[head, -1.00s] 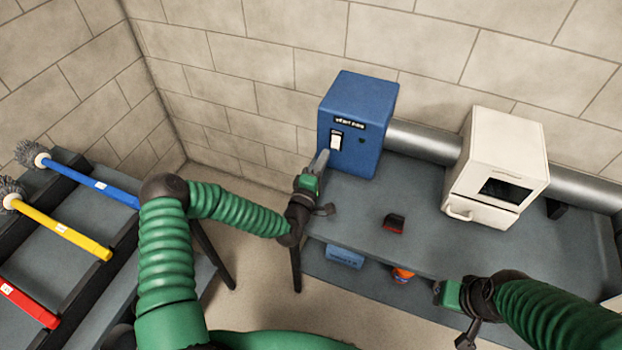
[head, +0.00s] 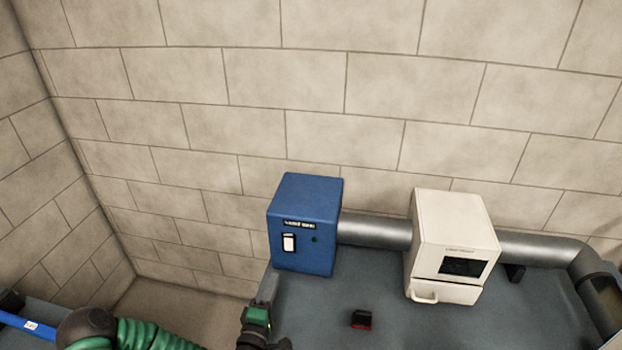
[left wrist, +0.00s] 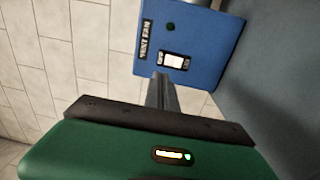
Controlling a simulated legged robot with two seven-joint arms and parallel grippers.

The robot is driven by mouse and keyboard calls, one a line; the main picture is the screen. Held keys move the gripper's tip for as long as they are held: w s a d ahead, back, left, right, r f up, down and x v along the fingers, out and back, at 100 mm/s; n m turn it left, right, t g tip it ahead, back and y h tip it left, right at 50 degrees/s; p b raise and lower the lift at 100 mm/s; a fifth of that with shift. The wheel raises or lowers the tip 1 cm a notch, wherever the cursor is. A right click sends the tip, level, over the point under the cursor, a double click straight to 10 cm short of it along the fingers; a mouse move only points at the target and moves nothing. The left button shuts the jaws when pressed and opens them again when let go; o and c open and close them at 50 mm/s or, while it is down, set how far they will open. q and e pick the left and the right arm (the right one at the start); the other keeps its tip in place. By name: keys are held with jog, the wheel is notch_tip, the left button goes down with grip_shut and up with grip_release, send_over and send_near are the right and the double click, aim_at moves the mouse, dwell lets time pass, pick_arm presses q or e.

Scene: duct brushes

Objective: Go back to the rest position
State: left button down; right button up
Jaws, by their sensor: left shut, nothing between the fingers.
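My left gripper (head: 266,291) shows at the bottom of the head view, below the front left corner of the blue box. Its fingers are shut and empty. In the left wrist view the gripper (left wrist: 160,85) points toward the blue box (left wrist: 205,45) and its white switch (left wrist: 174,60); I cannot tell the exact gap, but in the head view the fingers sit below the switch. The blue box (head: 303,225) stands on the bench against the wall, with a label and a white switch (head: 289,243) on its front. My right gripper is not in view.
A small dark red object (head: 361,319) lies on the bench. A blue brush handle (head: 25,325) shows at the lower left.

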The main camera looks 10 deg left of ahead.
pick_arm(q)
jog(key=s+d+f+m+g+h, duration=0.3)
jog(key=s+d+f+m+g, duration=0.3)
jog(key=m+g, duration=0.55)
jog(key=s+a+r+m+g+y, duration=0.2)
jog(key=s+a+r, duration=0.1)
jog(key=s, duration=0.5)
jog(key=s+a+r+m+g+y, duration=0.2)
jog(key=s+a+r+m, duration=0.1)
jog(key=s, duration=0.6)
jog(key=shift+a+r+m, duration=0.35)
jog(key=shift+a+r, duration=0.3)
jog(key=shift+r, duration=0.05)
jog(key=shift+s+d+r+g, duration=0.1)
jog(key=shift+s+d+g, duration=0.05)
jog(key=shift+s+g, duration=0.1)
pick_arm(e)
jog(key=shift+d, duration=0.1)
pick_arm(q)
jog(key=shift+w, duration=0.1)
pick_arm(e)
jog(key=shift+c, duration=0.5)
